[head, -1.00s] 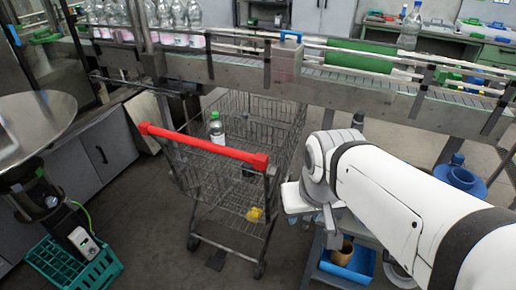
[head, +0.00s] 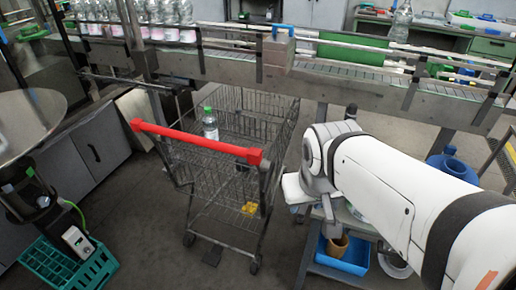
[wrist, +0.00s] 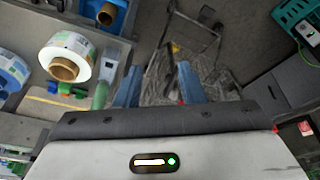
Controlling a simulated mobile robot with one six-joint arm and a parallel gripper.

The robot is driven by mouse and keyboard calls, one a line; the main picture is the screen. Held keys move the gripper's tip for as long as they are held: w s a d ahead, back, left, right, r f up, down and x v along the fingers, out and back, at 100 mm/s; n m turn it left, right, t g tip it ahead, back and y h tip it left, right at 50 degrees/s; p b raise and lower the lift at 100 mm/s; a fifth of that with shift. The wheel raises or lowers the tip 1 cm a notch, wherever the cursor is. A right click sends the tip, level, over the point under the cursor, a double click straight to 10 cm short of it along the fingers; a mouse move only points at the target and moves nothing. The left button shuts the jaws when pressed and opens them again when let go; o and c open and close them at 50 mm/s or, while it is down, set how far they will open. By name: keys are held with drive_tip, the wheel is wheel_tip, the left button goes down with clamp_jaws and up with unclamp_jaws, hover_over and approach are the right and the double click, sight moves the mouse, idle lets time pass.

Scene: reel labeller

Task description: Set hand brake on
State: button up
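No hand brake can be made out clearly in either view. A wire shopping cart with a red handle (head: 196,141) stands on the floor left of my arm in the head view. In the wrist view the cart (wrist: 190,62) lies beyond my fingers. My gripper (wrist: 159,72) shows two blue fingers set apart, with nothing visibly held between them. In the head view my arm hides the fingers.
A conveyor (head: 230,68) with bottles runs across the back. A bottle (head: 209,124) stands in the cart area. A green crate (head: 68,262) is at lower left. A blue bin (head: 342,254) is below my arm. A label reel (wrist: 68,56) lies left in the wrist view. Floor around the cart is clear.

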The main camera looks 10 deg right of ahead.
drive_tip(key=w+d+t, duration=0.1)
drive_tip(key=w+d, duration=0.1)
drive_tip(key=w+d+f+n+h+b, duration=0.1)
drive_tip(key=w+d, duration=0.1)
drive_tip(key=w, duration=0.1)
drive_tip(key=w+d+f+t+h+b, duration=0.1)
drive_tip(key=w+d, duration=0.1)
drive_tip(key=shift+w+n+t, duration=0.2)
drive_tip(key=shift+n+t, duration=0.1)
drive_tip(key=c, duration=0.4)
drive_tip(key=w+n+t, duration=0.1)
drive_tip(key=w, duration=0.1)
drive_tip(key=w+d+f+n+t+b, duration=0.1)
drive_tip(key=w, duration=0.2)
drive_tip(key=w+d+n+t+b, duration=0.1)
drive_tip(key=w, duration=0.1)
drive_tip(key=shift+w+d+f+n, duration=0.1)
drive_tip(key=shift+w+f+n, duration=0.15)
drive_tip(key=shift+n, duration=0.05)
clamp_jaws()
drive_tip(key=w+a+f+n+y+b, duration=0.2)
drive_tip(key=a+f+n+y+b, duration=0.2)
drive_tip(key=a+f+n+y, duration=0.3)
drive_tip(key=shift+w+f+n+y, duration=0.3)
drive_tip(key=shift+f+n+y, duration=0.2)
drive_tip(key=shift+f+n, duration=0.7)
